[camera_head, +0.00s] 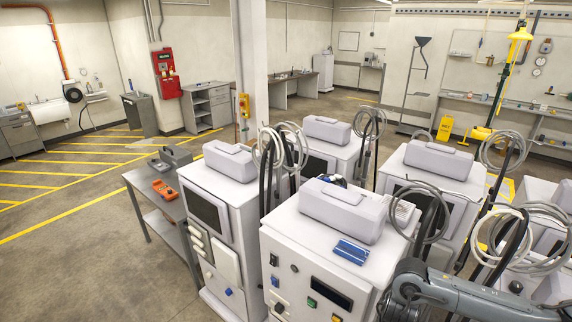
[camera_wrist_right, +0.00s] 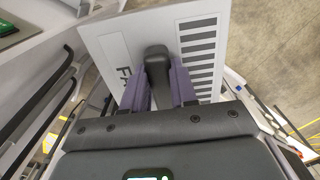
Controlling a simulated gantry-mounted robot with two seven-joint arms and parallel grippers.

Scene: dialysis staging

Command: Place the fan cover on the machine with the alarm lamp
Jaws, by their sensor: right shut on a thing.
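The fan cover (camera_wrist_right: 165,24) is a white plate with dark slats, partly read dark lettering and a black handle (camera_wrist_right: 157,62). My right gripper (camera_wrist_right: 160,82) is shut on this handle, with one purple finger on each side. The plate's near part is hidden behind the gripper. In the head view my right arm comes in from the lower right, and neither its gripper nor the cover can be made out. Several white machines stand there, including the nearest one (camera_head: 285,236) and one to its left (camera_head: 241,185). I cannot make out an alarm lamp on any machine.
A blue item (camera_head: 352,252) lies on the nearest machine's top, beside a grey-white box (camera_head: 341,208). Coiled hoses (camera_head: 425,203) and dark poles rise between the machines. A grey table (camera_head: 141,184) holds an orange device (camera_head: 165,190). Open floor lies to the left.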

